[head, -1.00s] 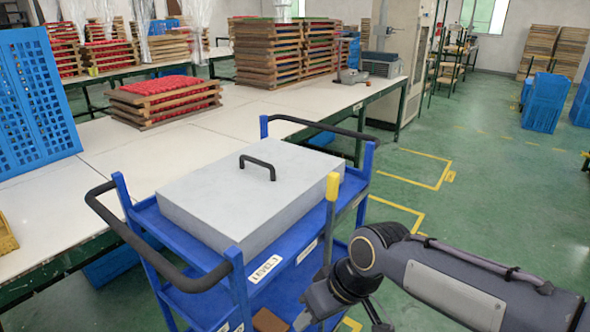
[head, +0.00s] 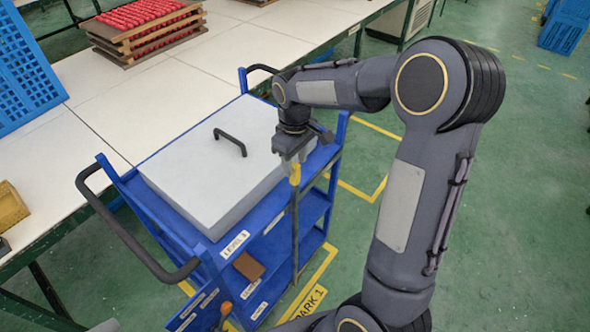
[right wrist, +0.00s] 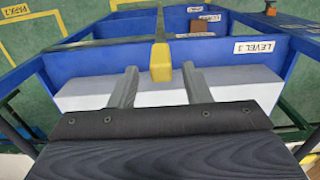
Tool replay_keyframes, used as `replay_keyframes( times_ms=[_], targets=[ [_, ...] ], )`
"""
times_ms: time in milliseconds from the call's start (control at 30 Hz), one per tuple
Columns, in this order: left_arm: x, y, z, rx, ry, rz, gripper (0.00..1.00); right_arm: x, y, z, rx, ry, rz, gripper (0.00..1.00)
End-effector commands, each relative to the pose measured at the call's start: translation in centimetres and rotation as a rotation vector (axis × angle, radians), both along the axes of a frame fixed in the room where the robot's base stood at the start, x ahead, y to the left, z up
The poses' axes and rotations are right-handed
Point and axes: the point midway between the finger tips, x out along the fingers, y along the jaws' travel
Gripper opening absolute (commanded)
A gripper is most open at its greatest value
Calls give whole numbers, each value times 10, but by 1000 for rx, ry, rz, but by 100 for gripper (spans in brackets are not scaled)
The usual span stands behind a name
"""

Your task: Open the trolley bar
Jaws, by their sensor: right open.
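The trolley bar is an upright metal bar (head: 295,225) with a yellow grip (head: 295,174) at its top, on the near right side of the blue trolley (head: 262,222). My right gripper (head: 291,155) is above the bar, pointing down, and is open. In the right wrist view, the yellow grip (right wrist: 161,66) shows between the two spread fingers (right wrist: 160,78), with a gap on each side. I cannot tell how deep it sits between them. My left gripper is not seen.
A grey box with a black handle (head: 222,160) fills the trolley's top shelf. A black push handle (head: 130,235) sticks out at the trolley's near left end. A white table (head: 150,95) stands behind. Green floor (head: 500,230) is free on the right.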

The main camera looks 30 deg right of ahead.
Motion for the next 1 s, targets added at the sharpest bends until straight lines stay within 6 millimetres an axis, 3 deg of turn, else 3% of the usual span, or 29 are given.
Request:
replay_keyframes(
  times_ms=[300,667,1000],
  targets=[
    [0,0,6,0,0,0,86,-1,0,-45,0,2,-1,44],
    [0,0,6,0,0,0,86,0,0,-53,0,-1,-1,44],
    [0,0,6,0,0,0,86,0,0,-53,0,-1,-1,2]
  ],
)
